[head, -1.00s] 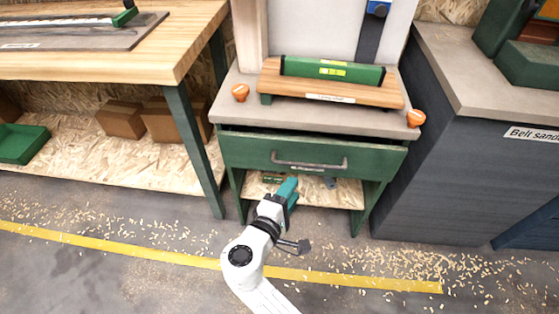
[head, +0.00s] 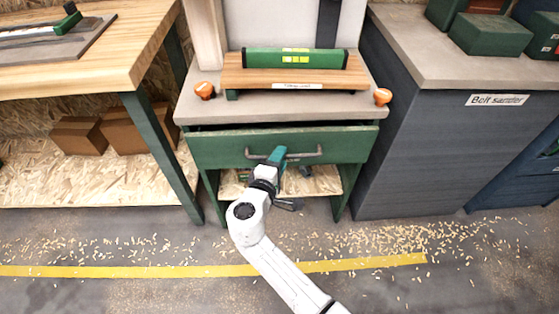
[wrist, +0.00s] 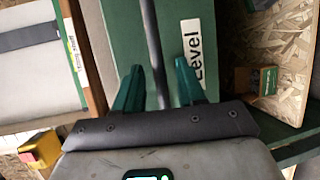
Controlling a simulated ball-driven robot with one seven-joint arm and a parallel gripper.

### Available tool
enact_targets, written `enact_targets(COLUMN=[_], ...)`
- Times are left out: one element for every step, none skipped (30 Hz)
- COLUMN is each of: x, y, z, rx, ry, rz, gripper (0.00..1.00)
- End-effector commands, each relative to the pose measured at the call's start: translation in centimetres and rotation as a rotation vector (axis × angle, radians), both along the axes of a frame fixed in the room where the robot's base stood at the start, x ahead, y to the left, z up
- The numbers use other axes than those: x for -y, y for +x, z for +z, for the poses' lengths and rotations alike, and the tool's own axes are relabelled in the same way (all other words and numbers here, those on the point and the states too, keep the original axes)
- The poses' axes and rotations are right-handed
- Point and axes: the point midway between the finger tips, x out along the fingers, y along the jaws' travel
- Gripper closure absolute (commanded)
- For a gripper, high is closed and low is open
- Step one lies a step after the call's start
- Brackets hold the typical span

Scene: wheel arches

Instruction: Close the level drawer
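The level drawer (head: 215,150) has a green front and stands a little open, with a dark gap under the grey worktop. Its grey bar handle (head: 310,155) runs across the front. My gripper (head: 279,155) is at the handle, near its middle. In the wrist view, the drawer front (wrist: 190,20) carries a "Level" label, and the handle (wrist: 152,50) runs between the two teal fingers of my gripper (wrist: 158,82). The fingers are apart, with space on both sides of the bar. The head view does not show whether they touch it.
A green spirit level (head: 295,59) rests on a wooden stand on the worktop (head: 265,107), between orange knobs. A wooden workbench (head: 100,75) stands at left and a dark cabinet (head: 440,150) at right. The floor in front is open, with wood chips and a yellow line.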

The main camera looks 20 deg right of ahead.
Motion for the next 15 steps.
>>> enact_targets(x=[0.15,0.19,0.23,0.24,0.24,0.23,0.23,0.23,0.22,0.22,0.21,0.21,0.21,0.21,0.21], y=[0.16,0.21,0.25,0.26,0.26,0.26,0.26,0.25,0.26,0.24,0.25,0.25,0.24,0.24,0.24], z=[-0.05,-0.05,-0.06,-0.05,-0.05,-0.04,-0.05,-0.04,-0.04,-0.04,-0.04,-0.04,-0.04,-0.04,-0.04], rx=[0.0,0.0,0.0,0.0,0.0,0.0,-0.001,-0.001,-0.001,-0.001,-0.001,-0.001,-0.001,-0.001,-0.001], ry=[0.0,0.0,0.0,0.0,0.0,0.0,-0.001,-0.001,-0.001,-0.001,-0.001,-0.001,-0.001,-0.001,-0.001], rz=[0.0,0.0,0.0,0.0,0.0,0.0,0.0,0.0,0.0,0.0,0.0,0.0,0.0,0.0,0.0], gripper=[0.6,0.6,0.6,0.6,0.6,0.6,0.6,0.6,0.6,0.61,0.64,0.68,0.71,0.74,0.78])
